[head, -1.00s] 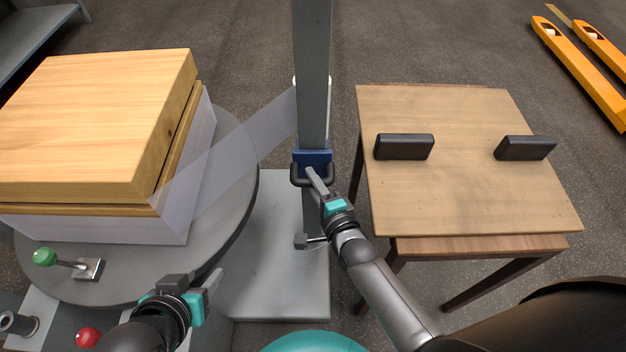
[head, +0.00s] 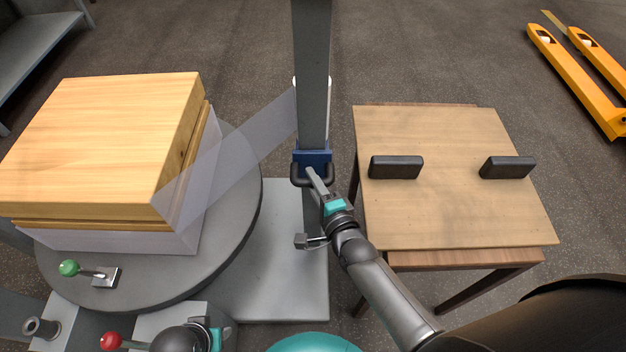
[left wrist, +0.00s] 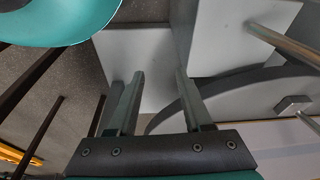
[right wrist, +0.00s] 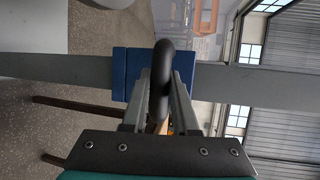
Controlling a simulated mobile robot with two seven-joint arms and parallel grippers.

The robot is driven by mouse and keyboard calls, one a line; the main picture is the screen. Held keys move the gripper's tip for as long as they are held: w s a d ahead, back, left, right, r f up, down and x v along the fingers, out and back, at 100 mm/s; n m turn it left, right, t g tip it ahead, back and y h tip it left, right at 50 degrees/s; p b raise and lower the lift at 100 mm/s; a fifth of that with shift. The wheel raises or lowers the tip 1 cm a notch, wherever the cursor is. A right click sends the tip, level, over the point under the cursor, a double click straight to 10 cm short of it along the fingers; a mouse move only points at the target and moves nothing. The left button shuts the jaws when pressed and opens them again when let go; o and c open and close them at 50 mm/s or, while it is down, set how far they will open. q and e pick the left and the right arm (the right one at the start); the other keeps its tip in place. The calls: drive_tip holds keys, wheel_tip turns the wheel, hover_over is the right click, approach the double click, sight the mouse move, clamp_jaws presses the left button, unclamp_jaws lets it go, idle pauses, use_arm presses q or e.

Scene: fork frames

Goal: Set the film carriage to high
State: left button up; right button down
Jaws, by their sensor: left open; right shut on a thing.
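The film carriage is a blue block (head: 312,160) on a grey upright mast (head: 313,70), with a black loop handle (head: 327,180) on its near side. My right gripper (head: 313,178) is shut on that handle. In the right wrist view the fingers (right wrist: 163,95) close on the black bar (right wrist: 162,70) in front of the blue block (right wrist: 126,72). A small lever (head: 302,241) sticks out below the carriage. My left gripper (left wrist: 158,90) is open and empty, near the bottom edge of the head view. Clear film (head: 245,145) runs from the mast to the stack.
A wooden-topped stack (head: 95,140) stands on a round grey turntable (head: 235,215) at left. A green-knobbed lever (head: 69,268) and a red knob (head: 110,340) are near it. A wooden table (head: 450,220) with two black blocks is at right. An orange pallet jack (head: 575,75) lies beyond.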

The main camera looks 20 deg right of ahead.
use_arm(q)
drive_tip(key=shift+s+a+f+p, duration=0.1)
drive_tip(key=shift+s+f+p, duration=0.2)
drive_tip(key=shift+s+f, duration=0.45)
use_arm(e)
drive_tip(key=shift+w+r, duration=0.1)
drive_tip(key=shift+r, duration=0.55)
use_arm(q)
drive_tip(key=shift+w, duration=0.15)
use_arm(e)
drive_tip(key=c, duration=0.7)
unclamp_jaws()
drive_tip(key=shift+f, duration=0.15)
drive_tip(key=shift+s, duration=0.35)
use_arm(q)
drive_tip(key=s+a+f+p, duration=0.5)
drive_tip(key=s+f, duration=0.1)
drive_tip(key=f, duration=0.1)
drive_tip(key=shift+f+y, duration=0.15)
drive_tip(key=shift+y, duration=0.15)
use_arm(e)
drive_tip(key=v, duration=1.4)
drive_tip(key=shift+s, duration=0.35)
